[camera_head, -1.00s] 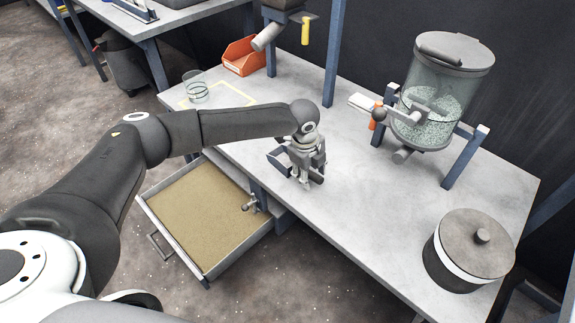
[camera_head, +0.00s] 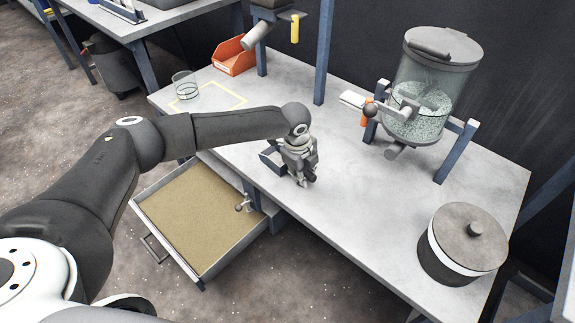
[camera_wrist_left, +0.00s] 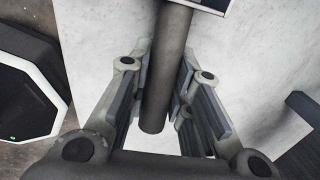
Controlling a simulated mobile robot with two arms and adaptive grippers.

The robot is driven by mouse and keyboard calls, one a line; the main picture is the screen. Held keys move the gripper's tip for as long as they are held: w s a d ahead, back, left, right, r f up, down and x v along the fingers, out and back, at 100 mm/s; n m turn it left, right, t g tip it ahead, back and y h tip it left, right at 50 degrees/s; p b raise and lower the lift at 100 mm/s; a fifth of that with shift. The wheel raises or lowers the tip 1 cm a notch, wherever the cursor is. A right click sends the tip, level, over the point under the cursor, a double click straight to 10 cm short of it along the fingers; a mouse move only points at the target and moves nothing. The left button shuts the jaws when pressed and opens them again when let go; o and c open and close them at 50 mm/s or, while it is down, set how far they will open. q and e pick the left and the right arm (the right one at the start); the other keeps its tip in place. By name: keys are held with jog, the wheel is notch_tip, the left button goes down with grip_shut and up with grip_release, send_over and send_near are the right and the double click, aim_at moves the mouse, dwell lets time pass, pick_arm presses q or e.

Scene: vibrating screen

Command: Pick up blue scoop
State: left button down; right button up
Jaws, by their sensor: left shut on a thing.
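The blue scoop (camera_head: 272,160) is on the workbench near its front edge in the head view, its dark blue-grey bowl showing to the left of my left gripper (camera_head: 306,184). That gripper points down at the bench, its fingers close together. In the left wrist view, the scoop's dark round handle (camera_wrist_left: 166,75) runs between the two fingers of the left gripper (camera_wrist_left: 160,108), which is shut on it. A corner of the bowl shows at the top edge there. I cannot tell whether the scoop still touches the bench. My right gripper is not in view.
An open drawer (camera_head: 147,208) of tan material juts out below the bench (camera_head: 365,215). A glass beaker (camera_head: 185,86) and orange bin (camera_head: 233,56) stand at the back left. A clear hopper (camera_head: 425,85) and lidded pot (camera_head: 462,244) stand to the right. The bench middle is clear.

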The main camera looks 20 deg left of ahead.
pick_arm(q)
jog(key=shift+r, duration=0.15)
jog(key=shift+r, duration=0.25)
jog(key=r, duration=0.1)
jog(key=r+p, duration=0.1)
jog(key=r, duration=0.1)
jog(key=shift+s+r, duration=0.25)
jog(key=shift+s, duration=0.1)
jog(key=s+r+p, duration=0.3)
jog(key=s+r, duration=0.5)
jog(key=s, duration=0.5)
jog(key=shift+s+r, duration=0.15)
jog(key=shift+r, duration=0.2)
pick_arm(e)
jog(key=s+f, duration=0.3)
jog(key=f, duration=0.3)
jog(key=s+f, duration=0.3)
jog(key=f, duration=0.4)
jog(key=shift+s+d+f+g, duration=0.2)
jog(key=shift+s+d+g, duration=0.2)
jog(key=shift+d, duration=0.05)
